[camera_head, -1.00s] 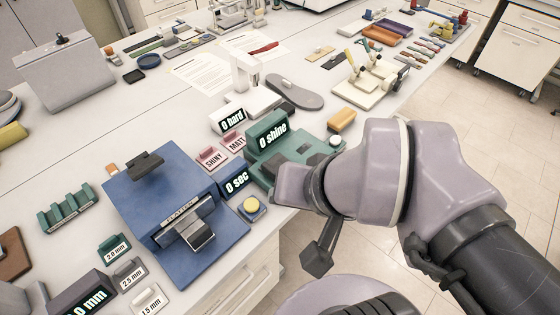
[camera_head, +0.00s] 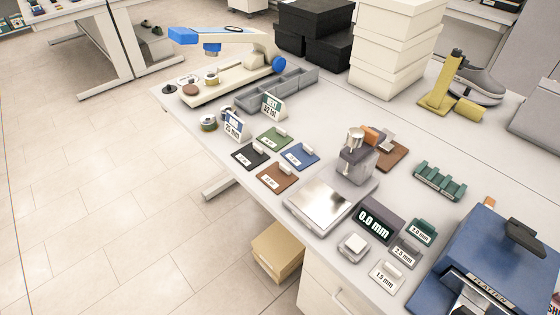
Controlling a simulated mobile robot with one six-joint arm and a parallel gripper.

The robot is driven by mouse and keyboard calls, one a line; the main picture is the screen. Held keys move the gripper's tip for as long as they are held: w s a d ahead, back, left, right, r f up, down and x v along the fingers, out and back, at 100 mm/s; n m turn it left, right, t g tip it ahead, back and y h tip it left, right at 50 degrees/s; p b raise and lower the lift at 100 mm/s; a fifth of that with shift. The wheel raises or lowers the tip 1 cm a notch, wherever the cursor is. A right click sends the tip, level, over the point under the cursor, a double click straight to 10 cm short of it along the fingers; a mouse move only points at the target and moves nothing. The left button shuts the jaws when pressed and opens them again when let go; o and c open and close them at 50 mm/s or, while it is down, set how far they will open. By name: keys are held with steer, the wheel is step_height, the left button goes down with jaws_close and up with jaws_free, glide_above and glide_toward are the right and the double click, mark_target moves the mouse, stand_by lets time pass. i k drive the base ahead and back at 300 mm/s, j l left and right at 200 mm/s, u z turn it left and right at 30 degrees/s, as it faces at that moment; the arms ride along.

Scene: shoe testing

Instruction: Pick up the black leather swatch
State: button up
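The black swatch (camera_head: 249,156) lies flat on the bench, left of centre. It has a small white label on its face and a pale tab at its upper edge. A green swatch (camera_head: 274,138), a blue swatch (camera_head: 299,155) and a brown swatch (camera_head: 277,177) lie close around it. My gripper is not in this view, so its state does not show.
A thickness gauge (camera_head: 357,160) with a metal plate stands right of the swatches. A grey divided tray (camera_head: 275,91) lies beyond. A cardboard box (camera_head: 277,250) is below the bench edge. Open floor lies left.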

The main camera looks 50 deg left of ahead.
mark_target(251, 156)
steer(key=j+u, duration=0.1)
steer(key=u, duration=2.1)
steer(key=i+j+z, duration=0.35)
steer(key=i+j, duration=0.3)
steer(key=i+j+z, duration=0.35)
steer(key=i+j, duration=0.2)
steer(key=j, duration=0.25)
steer(key=i+j+z, duration=0.2)
steer(key=j, duration=0.25)
